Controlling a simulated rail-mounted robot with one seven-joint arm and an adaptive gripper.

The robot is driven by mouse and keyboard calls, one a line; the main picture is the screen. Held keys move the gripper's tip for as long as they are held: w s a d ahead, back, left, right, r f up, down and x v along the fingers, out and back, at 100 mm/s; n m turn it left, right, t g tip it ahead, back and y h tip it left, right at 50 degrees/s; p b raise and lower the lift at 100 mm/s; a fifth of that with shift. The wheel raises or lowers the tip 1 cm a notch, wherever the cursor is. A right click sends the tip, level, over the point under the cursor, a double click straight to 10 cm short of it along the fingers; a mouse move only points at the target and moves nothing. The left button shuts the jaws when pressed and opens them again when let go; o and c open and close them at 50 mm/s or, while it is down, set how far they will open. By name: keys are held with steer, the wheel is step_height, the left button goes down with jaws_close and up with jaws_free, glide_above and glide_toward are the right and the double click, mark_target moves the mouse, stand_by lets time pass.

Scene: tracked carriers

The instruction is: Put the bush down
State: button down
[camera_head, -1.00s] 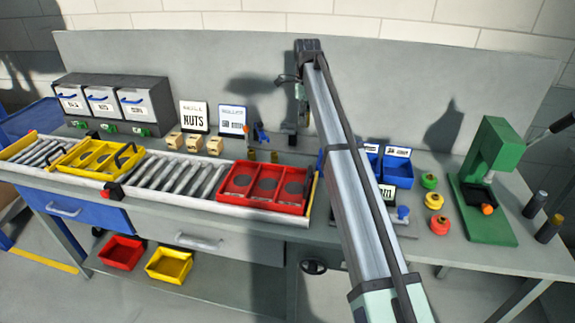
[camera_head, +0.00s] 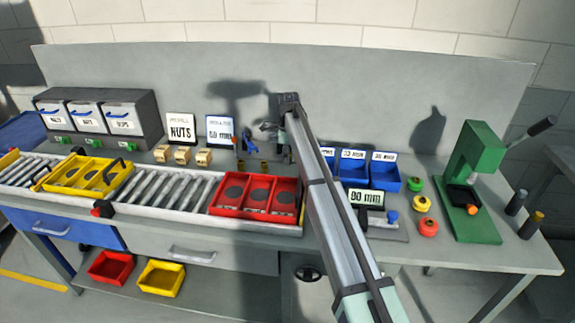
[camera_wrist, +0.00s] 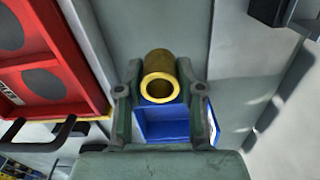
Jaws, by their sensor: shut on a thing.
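A brass bush (camera_wrist: 158,64), a short hollow cylinder, sits between the fingers of my gripper (camera_wrist: 160,88) in the wrist view, its ring end facing the camera. The fingers are shut on it. Behind it in that view is a blue open bin (camera_wrist: 163,122). In the head view my gripper (camera_head: 277,140) hangs near the back panel, partly hidden by my arm; the held bush cannot be made out there. Two small brass cylinders (camera_head: 241,163) stand on the bench left of it.
A red tray (camera_head: 222,209) with round recesses and a yellow tray (camera_head: 46,186) lie on the roller track. Labelled blue bins (camera_head: 385,178), a display (camera_head: 366,198), coloured knobs (camera_head: 421,204) and a green press (camera_head: 478,160) stand right of my arm.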

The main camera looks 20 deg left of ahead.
mark_target(288, 174)
steer(key=shift+f+p, duration=0.5)
steer(key=shift+f, duration=2.05)
steer(key=shift+f, duration=0.15)
steer(key=c, duration=0.7)
jaws_free()
step_height(288, 174, up, 12)
steer(key=shift+r+b, duration=0.2)
steer(key=shift+b, duration=1.05)
